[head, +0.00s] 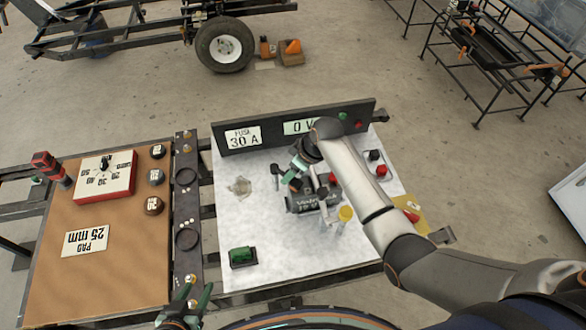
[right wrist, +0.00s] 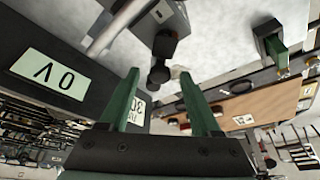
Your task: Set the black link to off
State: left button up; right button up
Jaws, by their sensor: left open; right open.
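A dark grey box (head: 303,203) with pale lettering sits on the white panel. A black-knobbed part (head: 277,171) stands at its left back and a red-knobbed part (head: 332,179) at its right back; I cannot tell for sure which part is the black link. My right gripper (head: 292,174) is open above the box's back left side. In the right wrist view, a black round-ended part (right wrist: 159,73) shows between the tips of my right gripper (right wrist: 160,78); contact is unclear. My left gripper (head: 192,298) is open and empty at the bottom, off the panel.
A dark upright strip with a 30 A fuse label (head: 241,137) and a 0 V display (head: 298,127) stands behind. A brown board (head: 130,245) lies left.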

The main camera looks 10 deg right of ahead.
grip_shut()
dwell(0.4)
dwell(0.9)
